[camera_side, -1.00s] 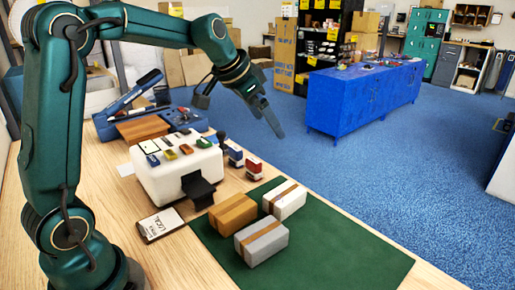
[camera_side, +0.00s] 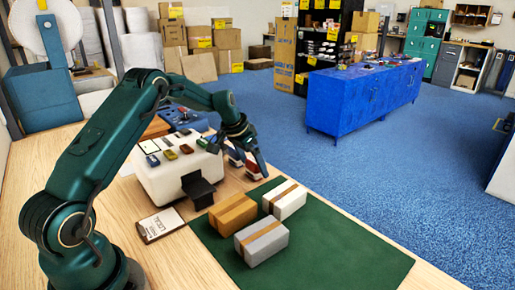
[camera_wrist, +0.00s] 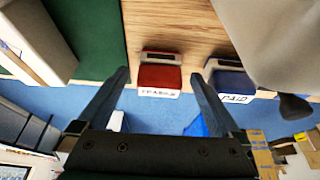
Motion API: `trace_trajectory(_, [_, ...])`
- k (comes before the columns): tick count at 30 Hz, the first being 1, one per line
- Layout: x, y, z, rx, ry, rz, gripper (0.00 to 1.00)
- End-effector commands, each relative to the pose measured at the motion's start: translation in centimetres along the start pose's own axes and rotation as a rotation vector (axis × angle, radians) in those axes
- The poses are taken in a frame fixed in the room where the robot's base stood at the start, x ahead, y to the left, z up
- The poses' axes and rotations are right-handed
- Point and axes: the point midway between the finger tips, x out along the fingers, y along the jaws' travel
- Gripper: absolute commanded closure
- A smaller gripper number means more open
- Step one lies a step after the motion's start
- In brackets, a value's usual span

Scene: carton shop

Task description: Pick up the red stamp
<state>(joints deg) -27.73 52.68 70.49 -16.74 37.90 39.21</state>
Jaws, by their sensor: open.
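The red stamp (camera_wrist: 160,76) stands on the wooden table in the wrist view, with a white lettered label on its side. My gripper (camera_wrist: 160,74) is open, with one finger on each side of the red stamp and a gap to each. The right finger lies between it and a blue stamp (camera_wrist: 229,83) labelled PAID. In the side view my gripper (camera_side: 257,172) is low at the stamps, and the red stamp (camera_side: 252,168) is partly hidden by the fingers. Whether the fingers touch the table is unclear.
A white block-shaped machine (camera_side: 165,180) with small coloured items on top stands left of the stamps. A green mat (camera_side: 325,240) in front holds a tan carton (camera_side: 232,213), a white one (camera_side: 285,199) and a grey one (camera_side: 261,242). A clipboard (camera_side: 160,224) lies nearer me.

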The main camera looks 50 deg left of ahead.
Motion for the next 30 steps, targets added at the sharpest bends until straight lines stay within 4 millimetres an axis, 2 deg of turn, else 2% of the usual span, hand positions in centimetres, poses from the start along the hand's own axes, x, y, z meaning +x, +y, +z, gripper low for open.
trace_trajectory(3, [0.6, 0.0, 0.0, 0.000, 0.000, 0.000, 0.00])
trace_trajectory(11, [0.7, 0.1, 0.0, 0.000, 0.001, 0.000, 0.00])
trace_trajectory(14, [0.7, 0.1, 0.0, 0.000, 0.001, 0.000, 0.34])
trace_trajectory(18, [0.7, 0.0, 0.0, 0.000, 0.001, 0.000, 0.88])
trace_trajectory(19, [0.7, 0.0, 0.0, 0.000, 0.001, 0.000, 0.92])
trace_trajectory(26, [0.5, 0.0, -0.1, 0.000, 0.002, 0.000, 0.92])
trace_trajectory(30, [-0.8, 0.0, -0.8, 0.002, 0.007, -0.002, 0.92])
